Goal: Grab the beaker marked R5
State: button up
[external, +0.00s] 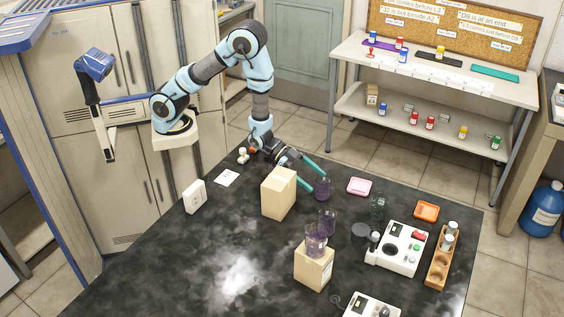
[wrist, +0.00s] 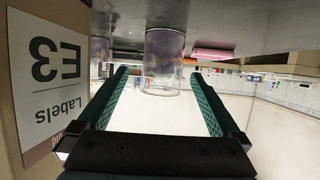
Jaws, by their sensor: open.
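A clear beaker with purplish contents (external: 322,189) stands on the black bench at the fingertips of my gripper (external: 317,181). In the wrist view, which is upside down, this beaker (wrist: 163,62) lies in line with the gap between the teal fingers (wrist: 159,75). The fingers are open, with a visible gap on both sides of it. I cannot tell how far it reaches between them. A second purplish beaker (external: 327,222) stands nearer the camera, and a third (external: 316,240) is on a tan box. A dark greenish glass vessel (external: 377,207) stands to the right. No R5 mark is readable.
A tan box (external: 278,193) stands close beside my gripper; its E3 label (wrist: 55,65) fills the left of the wrist view. A pink tray (external: 359,187), an orange tray (external: 426,211), a white instrument (external: 398,248) and a wooden rack (external: 437,270) are to the right.

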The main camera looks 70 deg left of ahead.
aim_at(329, 191)
jog(key=shift+f+p+x, duration=0.2)
jog(key=shift+p+x, duration=1.1)
jog(key=shift+x, duration=1.2)
jog(key=shift+a, duration=0.15)
jog(key=c, duration=1.4)
jog(key=shift+r, duration=0.1)
